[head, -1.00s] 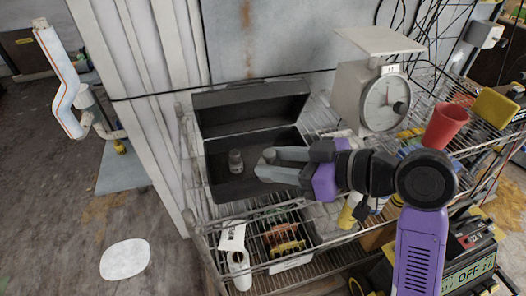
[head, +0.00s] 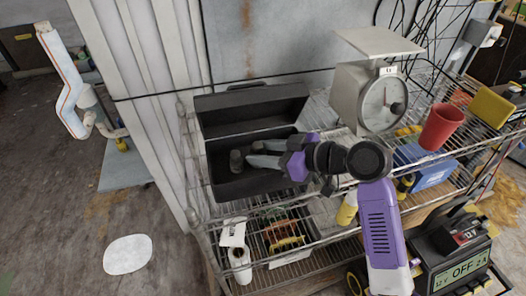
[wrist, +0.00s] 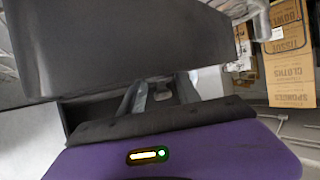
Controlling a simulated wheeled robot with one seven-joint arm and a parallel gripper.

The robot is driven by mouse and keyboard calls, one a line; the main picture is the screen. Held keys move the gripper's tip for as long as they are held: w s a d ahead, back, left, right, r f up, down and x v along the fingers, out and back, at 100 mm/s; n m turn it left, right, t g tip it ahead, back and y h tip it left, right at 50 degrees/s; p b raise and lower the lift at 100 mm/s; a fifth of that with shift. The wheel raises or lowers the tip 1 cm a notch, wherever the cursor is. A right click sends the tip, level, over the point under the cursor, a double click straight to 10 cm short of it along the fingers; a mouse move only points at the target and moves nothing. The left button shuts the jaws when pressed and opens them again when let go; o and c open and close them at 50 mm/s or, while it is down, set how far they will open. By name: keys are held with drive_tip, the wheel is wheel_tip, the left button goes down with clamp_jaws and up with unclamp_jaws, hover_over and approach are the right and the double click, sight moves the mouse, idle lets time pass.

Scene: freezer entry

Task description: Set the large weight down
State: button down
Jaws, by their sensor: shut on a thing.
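The open black case (head: 222,190) sits on the wire shelf with its lid raised at the back. A dark grey weight (head: 236,161) stands upright inside it, left of my fingertips. My gripper (head: 254,153) reaches into the case from the right, its two grey fingers pointing left and close to that weight. It is shut on a grey piece, taken as the large weight (wrist: 162,92), seen between the fingers in the wrist view. In the head view the fingers mostly hide this piece. I cannot tell whether it touches the case floor.
A dial scale (head: 372,92) stands behind and right of the case. A red cup (head: 441,127) and a yellow object (head: 494,106) are farther right. Below is a wire shelf with a paper roll (head: 239,262). The case lid (head: 250,108) rises behind my fingers.

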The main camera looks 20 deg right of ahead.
drive_tip(key=shift+w+f+p, duration=0.2)
drive_tip(key=shift+f+p, duration=0.1)
drive_tip(key=shift+f, duration=0.1)
drive_tip(key=shift+f, duration=0.1)
drive_tip(key=shift+f+b, duration=0.15)
drive_tip(key=shift+b, duration=0.15)
drive_tip(key=c, duration=0.9)
unclamp_jaws()
drive_tip(key=shift+o, duration=0.2)
drive_tip(key=shift+s+d+r, duration=0.15)
drive_tip(key=shift+d+r, duration=0.05)
drive_tip(key=b+v, duration=0.1)
drive_tip(key=v, duration=1)
drive_tip(key=shift+s+d, duration=0.2)
drive_tip(key=shift+s, duration=0.1)
